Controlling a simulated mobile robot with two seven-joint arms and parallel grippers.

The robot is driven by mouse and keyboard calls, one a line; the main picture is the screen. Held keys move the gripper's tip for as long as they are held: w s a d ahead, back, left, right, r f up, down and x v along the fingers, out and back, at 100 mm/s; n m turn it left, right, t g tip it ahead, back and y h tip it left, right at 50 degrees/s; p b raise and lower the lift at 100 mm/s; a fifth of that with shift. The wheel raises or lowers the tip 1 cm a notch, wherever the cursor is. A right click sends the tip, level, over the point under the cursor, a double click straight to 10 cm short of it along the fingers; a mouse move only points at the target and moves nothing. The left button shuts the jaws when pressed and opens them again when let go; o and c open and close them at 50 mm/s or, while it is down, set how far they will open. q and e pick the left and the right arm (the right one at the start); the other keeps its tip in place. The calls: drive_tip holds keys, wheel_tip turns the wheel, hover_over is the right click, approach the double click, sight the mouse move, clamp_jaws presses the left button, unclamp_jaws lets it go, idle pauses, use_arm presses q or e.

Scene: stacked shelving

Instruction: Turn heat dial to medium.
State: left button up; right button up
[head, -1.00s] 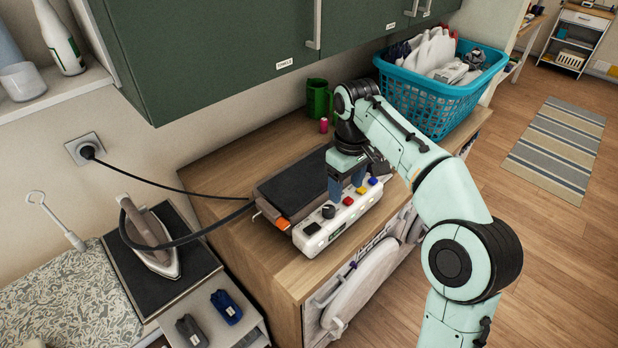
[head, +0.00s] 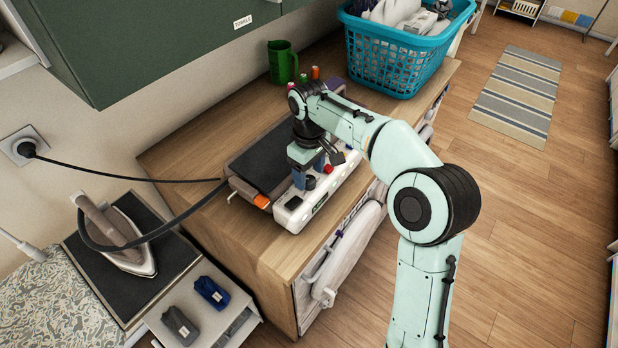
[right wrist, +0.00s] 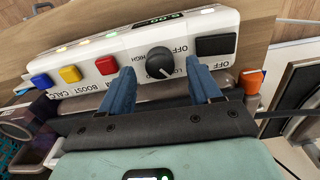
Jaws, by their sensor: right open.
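The heat dial (right wrist: 160,62) is a round black knob on a white control panel (right wrist: 113,48), near labels OFF, LOW and HIGH. I cannot tell its exact setting. In the head view the dial (head: 310,182) shows at my right gripper (head: 308,177). In the right wrist view my right gripper (right wrist: 163,82) is open, with one blue finger on each side of the dial's near edge. The fingers look apart from the knob, with gaps on both sides; contact is unclear. My left gripper is not in view.
The panel also has a black switch (right wrist: 216,45), red (right wrist: 106,65), yellow (right wrist: 70,74) and blue (right wrist: 41,81) buttons.

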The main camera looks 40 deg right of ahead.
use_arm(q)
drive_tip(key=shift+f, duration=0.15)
use_arm(e)
drive_tip(key=shift+f, duration=0.85)
drive_tip(key=shift+w, duration=0.1)
drive_tip(key=c, duration=1)
drive_tip(key=shift+c, duration=0.2)
